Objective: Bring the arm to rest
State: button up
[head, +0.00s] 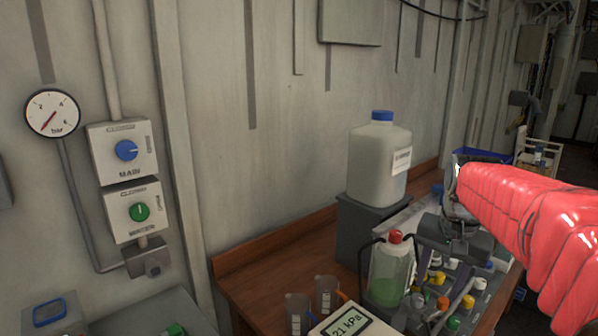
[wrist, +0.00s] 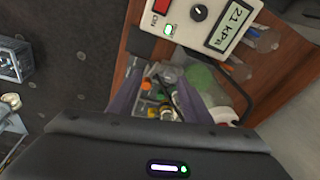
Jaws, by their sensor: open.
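My arm, in a red padded cover, reaches in from the right in the head view. My gripper (head: 447,258) hangs in front of it, dark grey, over the right part of the wooden bench (head: 270,262). In the wrist view my gripper (wrist: 163,82) shows two fingers spread apart, with nothing held between them. Several small capped bottles (wrist: 158,92) show beyond and between the fingers. The exact height of the fingertips above the bottles is hard to tell.
A jug with green liquid (head: 388,272) stands close left of my gripper. A large white canister (head: 378,160) sits on a grey block behind. A pressure meter (head: 345,325) and two beakers (head: 326,293) stand at the front. The wall has a gauge (head: 52,113) and switch boxes (head: 124,152).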

jog(key=s+a+f+n+t, duration=0.1)
jog(key=s+a+f+n, duration=0.1)
jog(key=s+a, duration=0.4)
jog(key=s+a+f+n+t, duration=0.2)
jog(key=s+a+n, duration=0.3)
jog(key=s, duration=0.9)
jog(key=shift+a+f, duration=0.3)
jog(key=shift+a, duration=0.7)
jog(key=shift+c, duration=0.2)
dwell(0.7)
